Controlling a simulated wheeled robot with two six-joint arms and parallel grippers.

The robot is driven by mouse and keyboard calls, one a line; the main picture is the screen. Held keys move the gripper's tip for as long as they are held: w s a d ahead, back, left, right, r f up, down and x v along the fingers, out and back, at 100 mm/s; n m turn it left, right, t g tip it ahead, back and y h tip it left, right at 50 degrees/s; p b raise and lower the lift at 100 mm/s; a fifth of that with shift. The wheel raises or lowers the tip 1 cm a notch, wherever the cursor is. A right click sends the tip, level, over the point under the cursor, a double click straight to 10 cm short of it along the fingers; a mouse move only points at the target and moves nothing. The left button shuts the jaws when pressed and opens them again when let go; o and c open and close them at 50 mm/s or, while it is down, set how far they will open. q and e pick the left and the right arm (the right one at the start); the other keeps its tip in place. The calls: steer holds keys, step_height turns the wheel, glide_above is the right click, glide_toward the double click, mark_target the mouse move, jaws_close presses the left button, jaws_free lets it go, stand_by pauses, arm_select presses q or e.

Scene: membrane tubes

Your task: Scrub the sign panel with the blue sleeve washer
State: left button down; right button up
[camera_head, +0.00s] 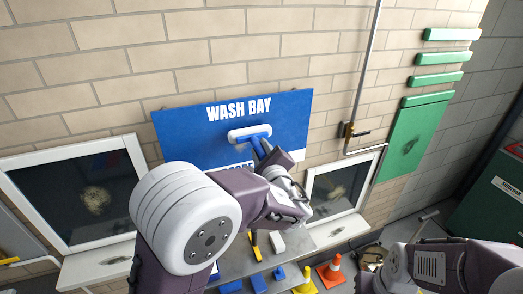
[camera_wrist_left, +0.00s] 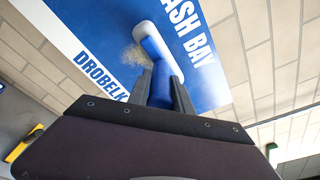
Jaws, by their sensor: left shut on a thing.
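The blue sign panel (camera_head: 185,130) hangs on the brick wall with white "WASH BAY" lettering; my left arm hides its lower part. In the left wrist view the panel (camera_wrist_left: 88,22) has a brownish smudge (camera_wrist_left: 131,55) beside the washer. My left gripper (camera_head: 271,158) is shut on the blue handle of the sleeve washer (camera_head: 250,133), in front of the panel. The washer's white sleeve (camera_wrist_left: 146,30) lies at or very near the panel face; I cannot tell if it touches. My right arm shows at the lower right, its gripper out of view.
Dirty windows flank the panel at left (camera_head: 60,190) and right (camera_head: 335,185). A green board (camera_head: 400,140) with a dark smudge and a pipe with a valve (camera_head: 347,130) are on the right. Below are a grey bench with several tools and an orange cone (camera_head: 331,270).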

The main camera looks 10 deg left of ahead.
arm_select(q)
steer(key=shift+b+x, duration=0.35)
steer(key=shift+x, duration=0.55)
steer(key=shift+a+r+b, duration=0.1)
steer(key=shift+r+b, duration=0.05)
steer(key=shift+b, duration=0.25)
stand_by(1.5)
step_height(320, 180, down, 3)
steer(key=b, duration=0.4)
steer(key=shift+f+b, duration=0.25)
steer(key=shift+b, duration=0.1)
step_height(320, 180, down, 3)
steer(key=b, duration=0.4)
stand_by(0.4)
step_height(320, 180, down, 3)
steer(key=b, duration=0.4)
steer(key=shift+f, duration=0.2)
